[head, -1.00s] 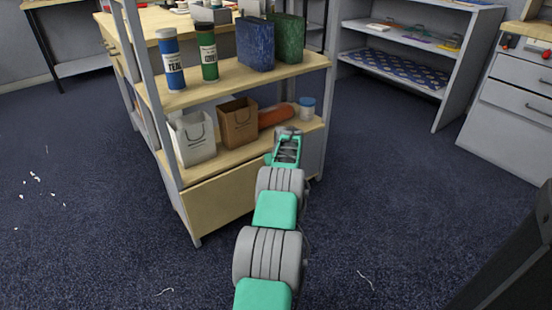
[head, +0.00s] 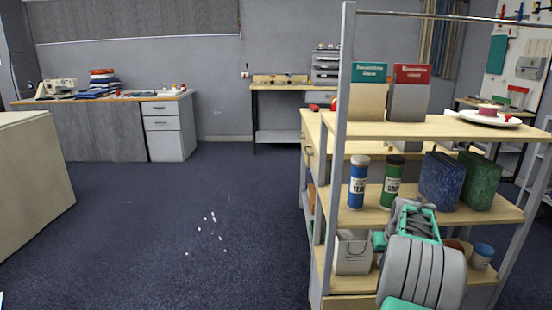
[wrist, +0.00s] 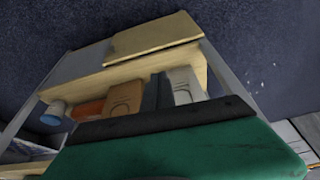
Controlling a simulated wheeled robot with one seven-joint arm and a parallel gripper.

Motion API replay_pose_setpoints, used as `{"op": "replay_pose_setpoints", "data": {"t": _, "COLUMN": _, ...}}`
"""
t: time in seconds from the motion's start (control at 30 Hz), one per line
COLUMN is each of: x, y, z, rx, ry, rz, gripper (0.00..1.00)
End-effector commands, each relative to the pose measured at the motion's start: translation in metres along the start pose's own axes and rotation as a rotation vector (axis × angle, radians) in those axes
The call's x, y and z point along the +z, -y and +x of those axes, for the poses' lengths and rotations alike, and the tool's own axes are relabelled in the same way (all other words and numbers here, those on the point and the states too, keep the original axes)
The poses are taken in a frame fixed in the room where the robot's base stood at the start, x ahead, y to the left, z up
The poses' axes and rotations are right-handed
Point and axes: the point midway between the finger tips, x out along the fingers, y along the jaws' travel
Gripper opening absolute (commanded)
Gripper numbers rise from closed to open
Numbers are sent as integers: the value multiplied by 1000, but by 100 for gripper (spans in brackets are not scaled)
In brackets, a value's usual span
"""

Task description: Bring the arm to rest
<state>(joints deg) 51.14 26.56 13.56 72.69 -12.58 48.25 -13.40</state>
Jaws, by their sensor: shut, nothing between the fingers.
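My arm rises at the lower right of the head view, in front of the shelf rack, and its grey and green links hide part of the lower shelf. My gripper shows in the wrist view (wrist: 157,93) as two dark fingers close together, with nothing between them. Its dark green body fills the bottom of that view. Beyond the fingers are a white bag (wrist: 185,86), a brown bag (wrist: 124,98) and an orange roll (wrist: 88,109) on the lower shelf. I cannot tell the exact gap between the fingers and the rack.
The rack's post (head: 338,150) stands left of my arm. Blue bottle (head: 357,182), green bottle (head: 392,180), blue box (head: 440,180) and green box (head: 480,180) stand on the middle shelf. A plate (head: 489,117) is on top. Open carpet (head: 180,225) lies left, with white scraps.

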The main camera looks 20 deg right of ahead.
Motion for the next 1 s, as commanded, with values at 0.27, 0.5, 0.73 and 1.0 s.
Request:
{"op": "replay_pose_setpoints", "data": {"t": 0.27, "x": 11, "y": 190, "z": -185, "rx": -58, "ry": 24, "rz": -166, "gripper": 0}}
{"op": "replay_pose_setpoints", "data": {"t": 0.5, "x": 106, "y": 310, "z": -334, "rx": -109, "ry": 46, "rz": -329, "gripper": 0}}
{"op": "replay_pose_setpoints", "data": {"t": 0.73, "x": 204, "y": 342, "z": -401, "rx": -142, "ry": 63, "rz": -449, "gripper": 0}}
{"op": "replay_pose_setpoints", "data": {"t": 1.0, "x": 217, "y": 345, "z": -401, "rx": -145, "ry": 67, "rz": -461, "gripper": 0}}
